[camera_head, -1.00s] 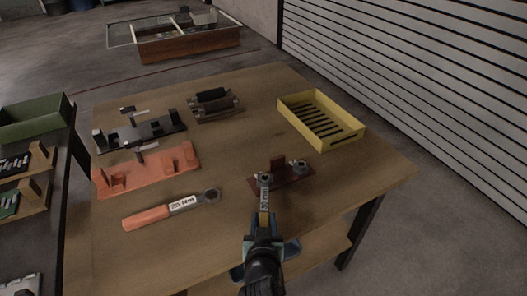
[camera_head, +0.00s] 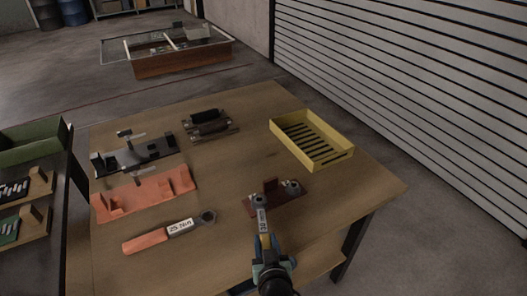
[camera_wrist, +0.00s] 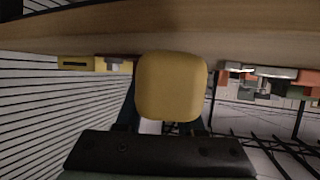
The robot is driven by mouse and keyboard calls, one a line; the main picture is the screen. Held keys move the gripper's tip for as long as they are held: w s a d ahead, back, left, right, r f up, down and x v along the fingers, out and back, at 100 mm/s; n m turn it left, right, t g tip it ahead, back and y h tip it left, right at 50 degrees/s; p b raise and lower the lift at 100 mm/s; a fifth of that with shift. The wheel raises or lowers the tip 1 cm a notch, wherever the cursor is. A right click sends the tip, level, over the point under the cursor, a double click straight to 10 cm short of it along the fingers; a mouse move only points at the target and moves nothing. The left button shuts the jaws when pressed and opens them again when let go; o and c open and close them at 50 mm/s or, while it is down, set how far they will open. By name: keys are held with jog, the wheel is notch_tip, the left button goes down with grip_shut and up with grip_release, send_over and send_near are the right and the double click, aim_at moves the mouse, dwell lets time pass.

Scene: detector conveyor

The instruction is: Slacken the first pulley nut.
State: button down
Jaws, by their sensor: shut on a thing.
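My gripper (camera_head: 267,248) is shut on the yellow handle of a wrench (camera_head: 262,220). The handle end (camera_wrist: 171,88) fills the middle of the wrist view, between my blue fingers. The wrench head is at the left pulley nut (camera_head: 260,198) on a dark red fixture (camera_head: 278,203) near the table's front right. The head seems to be around the nut, but it is too small to be sure. A second nut (camera_head: 291,187) sits at the fixture's right, apart from the wrench.
An orange-handled wrench labelled 25 Nm (camera_head: 170,232) lies left on the wooden table (camera_head: 225,170). Behind it are an orange fixture (camera_head: 140,195), a black fixture (camera_head: 138,154) and a dark-roller holder (camera_head: 211,127). A yellow slotted tray (camera_head: 338,157) stands behind right. The table's middle is clear.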

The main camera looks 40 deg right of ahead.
jog(key=shift+d+r+p, duration=0.15)
jog(key=shift+d+p, duration=0.05)
jog(key=shift+p, duration=0.4)
jog(key=shift+d+b, duration=0.1)
jog(key=shift+b, duration=0.3)
jog(key=shift+s+d+n+y+b, duration=0.3)
jog(key=shift+b, duration=0.35)
jog(key=shift+f+t, duration=0.2)
jog(key=shift+t, duration=0.1)
jog(key=shift+s+d+r+n+t+y+b, duration=0.1)
jog(key=shift+s+d+n+t+y+b, duration=0.2)
jog(key=shift+b, duration=0.95)
jog(key=shift+s+d+n+y+b, duration=0.1)
jog(key=shift+d+n+y+b, duration=0.3)
jog(key=shift+b, duration=0.8)
jog(key=shift+r, duration=0.1)
